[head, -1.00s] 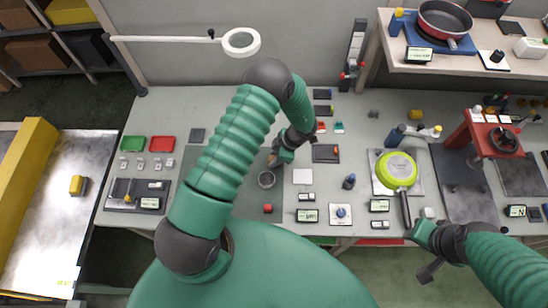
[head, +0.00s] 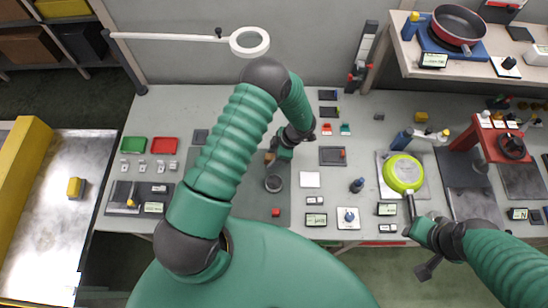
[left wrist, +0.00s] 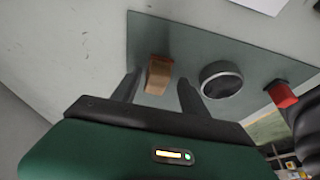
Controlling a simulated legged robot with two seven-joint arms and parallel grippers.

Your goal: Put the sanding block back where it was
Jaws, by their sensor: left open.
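The sanding block, a small tan-brown block (left wrist: 158,76), stands on the grey mat (left wrist: 200,45) in the left wrist view. In the head view it is a small brown spot (head: 269,158) just left of my left gripper (head: 279,157), partly hidden by it. My left gripper (left wrist: 157,84) is open, with one finger on each side of the block. Gaps show between the block and both fingers. My right gripper (head: 418,228) is at the handle end of the green pan (head: 404,173); its fingers are too small to read.
A dark round cup (left wrist: 221,79) and a red block (left wrist: 282,95) stand right of the sanding block in the wrist view. A white square (head: 310,180) lies right of the mat. Green (head: 133,144) and red (head: 163,145) trays are at left. A red stand (head: 500,140) is at right.

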